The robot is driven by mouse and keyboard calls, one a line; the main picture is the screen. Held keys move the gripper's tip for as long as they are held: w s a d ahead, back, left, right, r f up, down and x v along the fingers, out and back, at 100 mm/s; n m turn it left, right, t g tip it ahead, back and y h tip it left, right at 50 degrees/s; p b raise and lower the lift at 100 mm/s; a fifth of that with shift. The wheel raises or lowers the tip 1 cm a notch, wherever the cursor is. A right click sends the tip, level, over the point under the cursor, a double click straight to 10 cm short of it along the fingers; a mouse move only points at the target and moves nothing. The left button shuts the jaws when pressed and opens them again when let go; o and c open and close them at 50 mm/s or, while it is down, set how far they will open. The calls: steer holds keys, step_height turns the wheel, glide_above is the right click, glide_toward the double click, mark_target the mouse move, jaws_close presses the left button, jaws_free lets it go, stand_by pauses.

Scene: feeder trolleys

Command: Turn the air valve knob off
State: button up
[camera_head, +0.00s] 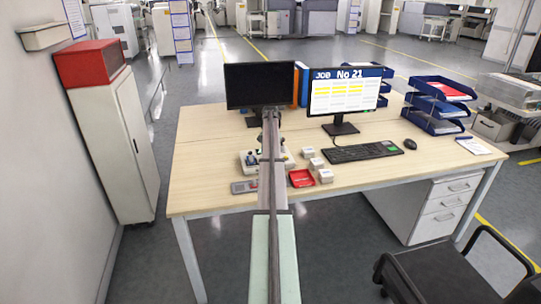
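No air valve knob can be made out in the head view. A small white device (249,159) with dark and coloured parts stands on the desk, partly hidden behind my arm. It is too small to tell whether it carries a knob. My arm reaches forward over the desk from the bottom middle. My gripper (270,118) seems to be at its far end, in front of the dark monitor. Its fingers are too small and edge-on to show whether they are open or shut, and I see nothing clearly held.
The wooden desk (210,135) bears a dark monitor (250,84), a lit monitor (344,90), a keyboard (362,151), a red tray (301,178), small white boxes (316,163) and blue trays (437,105). A white cabinet (121,150) stands left, a black chair (445,275) at front right.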

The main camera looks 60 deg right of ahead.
steer(key=shift+f, duration=0.35)
